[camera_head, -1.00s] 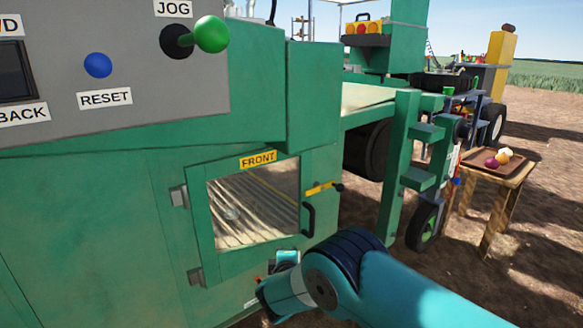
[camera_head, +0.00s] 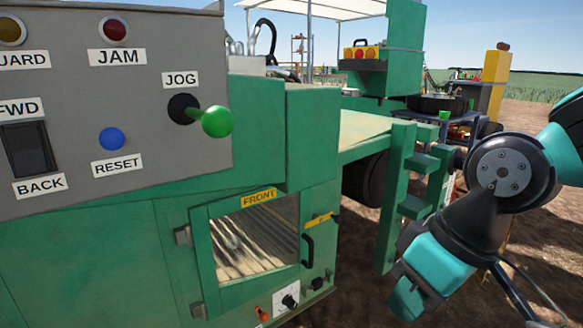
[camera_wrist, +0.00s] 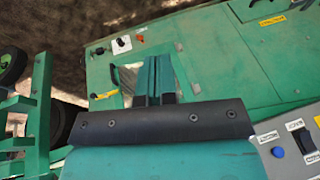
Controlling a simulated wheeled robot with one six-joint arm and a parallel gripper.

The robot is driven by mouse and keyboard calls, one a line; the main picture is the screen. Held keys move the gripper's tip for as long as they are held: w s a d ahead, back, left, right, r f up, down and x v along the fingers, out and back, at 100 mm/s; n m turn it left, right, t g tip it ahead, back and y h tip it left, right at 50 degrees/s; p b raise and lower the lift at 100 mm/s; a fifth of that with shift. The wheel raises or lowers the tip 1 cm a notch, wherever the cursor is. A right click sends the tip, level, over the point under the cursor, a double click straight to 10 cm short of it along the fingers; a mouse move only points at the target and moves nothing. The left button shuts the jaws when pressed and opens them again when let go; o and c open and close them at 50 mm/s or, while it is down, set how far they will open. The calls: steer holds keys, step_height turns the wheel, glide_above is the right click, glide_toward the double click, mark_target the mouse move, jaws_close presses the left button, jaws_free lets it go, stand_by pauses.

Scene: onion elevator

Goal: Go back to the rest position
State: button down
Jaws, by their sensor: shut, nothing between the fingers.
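My gripper (camera_wrist: 159,78) shows in the wrist view with its two fingers close together and nothing between them. It hangs in the air in front of the green machine (camera_head: 110,240). In the head view my arm is folded up at the right, and its teal wrist end points down and left. The fingertips are hard to make out there. The FRONT door (camera_head: 203,258) of the machine is shut, with its window and black handle (camera_head: 308,250) in view. My gripper is apart from the door.
A grey control panel (camera_head: 75,165) with a green JOG lever (camera_head: 216,121) and blue RESET button (camera_head: 111,139) is at the upper left. Small knobs (camera_head: 290,301) sit below the door. Green steps (camera_head: 415,207) stand behind my arm. Open soil lies at the right.

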steer(key=s+d+r+g, duration=0.1)
steer(key=s, duration=0.6)
step_height(320, 180, up, 38)
steer(key=p, duration=3.8)
steer(key=shift+w, duration=0.15)
steer(key=shift+d, duration=0.1)
